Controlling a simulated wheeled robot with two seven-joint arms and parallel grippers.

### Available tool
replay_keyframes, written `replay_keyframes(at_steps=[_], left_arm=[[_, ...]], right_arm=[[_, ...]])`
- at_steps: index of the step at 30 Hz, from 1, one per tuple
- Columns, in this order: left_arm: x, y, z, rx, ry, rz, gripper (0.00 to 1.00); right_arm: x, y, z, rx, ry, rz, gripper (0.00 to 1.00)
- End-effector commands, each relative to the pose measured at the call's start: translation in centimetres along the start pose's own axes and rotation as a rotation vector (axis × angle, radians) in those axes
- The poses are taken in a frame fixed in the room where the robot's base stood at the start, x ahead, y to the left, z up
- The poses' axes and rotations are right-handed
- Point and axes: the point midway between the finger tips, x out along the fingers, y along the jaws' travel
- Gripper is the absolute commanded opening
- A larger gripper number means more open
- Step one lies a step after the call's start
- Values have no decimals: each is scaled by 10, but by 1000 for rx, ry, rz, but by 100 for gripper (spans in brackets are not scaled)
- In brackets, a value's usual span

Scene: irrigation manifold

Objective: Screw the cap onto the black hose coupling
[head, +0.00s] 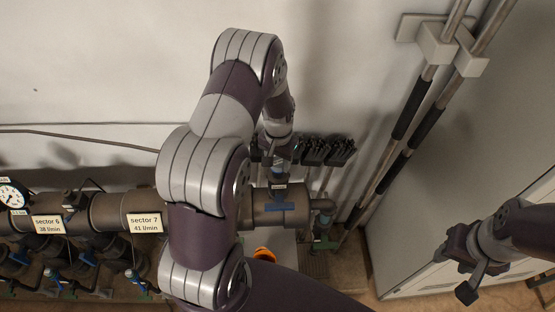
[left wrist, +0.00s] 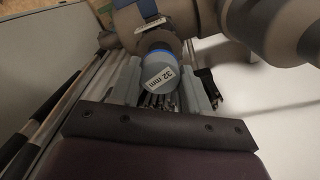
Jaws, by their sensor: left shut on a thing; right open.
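The cap sits right in front of a dark round coupling (left wrist: 158,40) on the brown pipe. I cannot tell whether the cap is threaded on or only touching it. In the head view my left arm and gripper mostly hide the cap and the coupling. My right gripper (head: 472,268) is open and empty at the far right, away from the pipe.
The manifold pipe (head: 105,212) runs along the wall with a gauge (head: 12,194), labels and several valves. Black items (head: 328,150) hang on the wall. Long-handled poles (head: 405,125) stand at the right. An orange object (head: 264,254) lies below.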

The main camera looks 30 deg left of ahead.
Motion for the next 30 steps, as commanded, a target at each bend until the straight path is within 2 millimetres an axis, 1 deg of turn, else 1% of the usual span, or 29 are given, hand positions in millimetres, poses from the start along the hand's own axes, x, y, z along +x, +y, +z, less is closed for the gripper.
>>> replay_keyframes(at_steps=[1,2,6,7,12,13,14,15,25,28,30], left_arm=[[-5,-1,-8,4,24,-4,4],[-5,-1,-8,33,25,-5,4],[-6,-1,-8,249,24,-7,4],[-6,-1,-8,274,24,-7,4],[-6,-1,-8,291,25,-8,4],[-6,-1,-8,290,25,-8,53],[-6,-1,-8,290,24,-8,62],[-5,-1,-8,290,22,-7,75],[-4,-1,-4,288,10,-3,76],[-15,-1,-5,288,13,-4,76],[-29,0,-5,288,15,-5,76]], right_arm=[[0,0,0,0,0,0,43],[-1,0,0,0,0,0,43],[-1,0,0,0,0,0,43],[-1,0,0,0,0,0,43],[-1,0,0,0,0,0,43],[-1,0,0,0,0,0,43],[-1,0,0,0,0,0,43],[-1,0,0,0,0,0,43],[1,0,0,0,0,0,43],[9,0,1,0,0,0,43],[17,0,2,0,0,0,43]])
